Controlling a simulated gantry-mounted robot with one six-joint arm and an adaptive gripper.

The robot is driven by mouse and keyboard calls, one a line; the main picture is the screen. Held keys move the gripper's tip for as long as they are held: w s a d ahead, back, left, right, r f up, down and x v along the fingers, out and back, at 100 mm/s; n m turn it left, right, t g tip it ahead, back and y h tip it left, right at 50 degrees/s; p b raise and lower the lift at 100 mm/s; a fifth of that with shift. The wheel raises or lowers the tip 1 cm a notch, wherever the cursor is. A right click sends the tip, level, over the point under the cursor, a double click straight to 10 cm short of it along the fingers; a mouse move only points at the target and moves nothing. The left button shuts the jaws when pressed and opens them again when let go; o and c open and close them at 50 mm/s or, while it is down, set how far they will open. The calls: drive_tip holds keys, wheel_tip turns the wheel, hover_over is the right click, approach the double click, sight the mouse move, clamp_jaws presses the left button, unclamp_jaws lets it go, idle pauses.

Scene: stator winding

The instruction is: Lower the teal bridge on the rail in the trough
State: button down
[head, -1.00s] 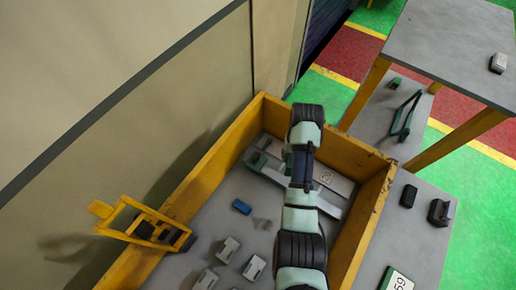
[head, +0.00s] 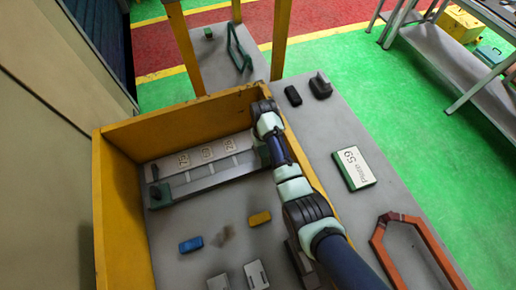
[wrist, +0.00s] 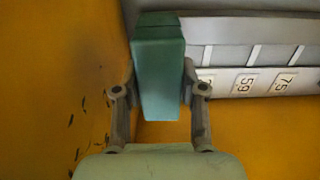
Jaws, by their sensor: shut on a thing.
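My gripper (wrist: 159,78) is shut on the teal bridge (wrist: 160,92), with one finger on each side of it in the wrist view. The grey rail (head: 207,180) lies along the far side of the yellow-walled trough (head: 122,222). The bridge appears above the rail's right end, close to the yellow wall; whether it touches the rail cannot be told. In the head view my arm reaches over the trough's right wall, and the bridge cannot be made out clearly there.
A pale strip with number labels (head: 205,153) lies behind the rail. A blue block (head: 191,244), a yellow block (head: 259,218) and grey pieces (head: 256,275) lie on the trough floor.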

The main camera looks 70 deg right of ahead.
drive_tip(key=shift+f+b, duration=2.6)
drive_tip(key=shift+b, duration=0.05)
drive_tip(key=shift+r+p, duration=0.15)
drive_tip(key=shift+p, duration=0.15)
drive_tip(key=shift+p, duration=0.35)
drive_tip(key=shift+f, duration=0.3)
drive_tip(key=shift+f+b, duration=0.95)
drive_tip(key=shift+f, duration=0.65)
drive_tip(key=shift+a+f+b, duration=0.1)
drive_tip(key=shift+f+b, duration=0.5)
drive_tip(key=shift+f, duration=0.25)
drive_tip(key=shift+s+f, duration=0.1)
drive_tip(key=shift+f, duration=0.05)
